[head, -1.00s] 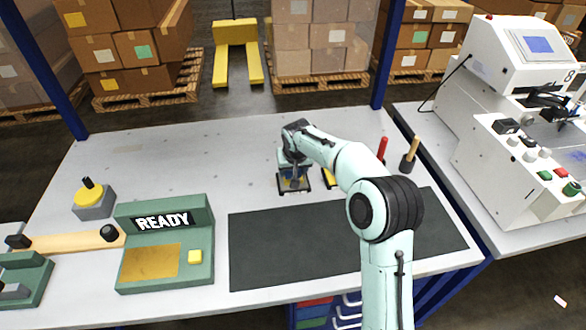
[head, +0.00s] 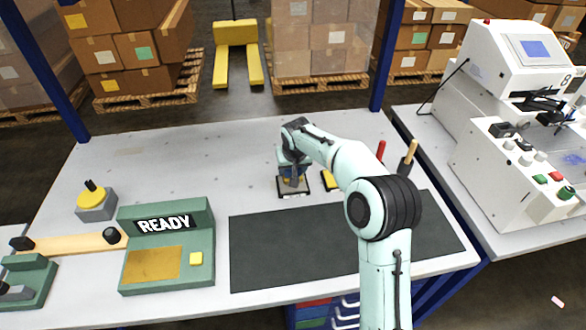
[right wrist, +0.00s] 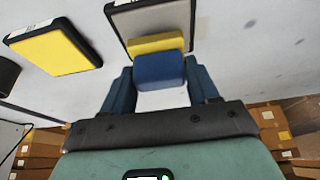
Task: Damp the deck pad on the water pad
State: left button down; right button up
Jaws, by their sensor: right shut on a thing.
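My right gripper (right wrist: 160,88) is shut on the deck pad, a blue block (right wrist: 159,71) with a yellow layer (right wrist: 156,43) on its far side. In the head view this gripper (head: 292,172) points down over the water pad (head: 294,194), a light grey pad in a dark frame. The water pad also shows in the right wrist view (right wrist: 150,21), partly hidden behind the deck pad. The deck pad overlaps its near part there; I cannot tell whether they touch. My left gripper is not in view.
A yellow pad in a dark frame (head: 328,179) lies just right of the water pad. A dark mat (head: 290,245) lies in front. A green READY box (head: 166,250) stands at left. Handled tools (head: 408,163) stand behind the right arm. The table's back left is clear.

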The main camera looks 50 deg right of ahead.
jog(key=shift+r+p, duration=1.85)
jog(key=shift+r, duration=0.75)
jog(key=shift+f, duration=0.1)
